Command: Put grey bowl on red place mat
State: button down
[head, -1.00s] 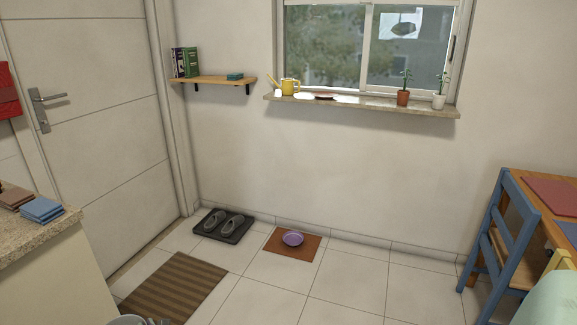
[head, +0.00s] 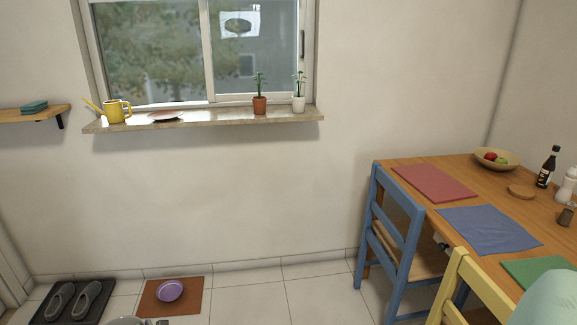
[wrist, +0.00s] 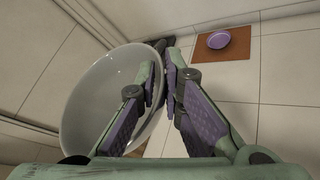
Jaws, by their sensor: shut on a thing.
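The grey bowl (wrist: 95,98) fills the left of the wrist view, tilted, its pale inside showing. My gripper (wrist: 165,62) is shut on its rim, one finger inside and one outside. In the head view only a sliver of the bowl (head: 124,321) shows at the bottom edge, above the floor. The red place mat (head: 436,183) lies flat and bare on the wooden table (head: 392,163) at the right, at its far left corner. The bowl and gripper are well away from it, to the lower left.
A blue chair (head: 405,225) and a yellow chair (head: 468,285) stand at the table's near side. A blue mat (head: 488,230), a green mat (head: 540,273), a fruit bowl (head: 510,163) and bottles share the table. A purple bowl (head: 170,291) sits on a brown floor mat (head: 190,307).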

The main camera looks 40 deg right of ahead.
aim_at(424, 174)
jog(key=i+z, duration=0.45)
jog(key=i+j+z, duration=0.1)
jog(key=i+z, duration=0.2)
jog(key=z, duration=0.15)
jog(key=i+j+z, duration=0.25)
jog(key=z, duration=0.15)
jog(key=i+j+z, duration=0.65)
jog(key=j+z, duration=0.25)
jog(key=i+j+z, duration=0.15)
jog(key=j+z, duration=0.3)
jog(key=l, duration=0.1)
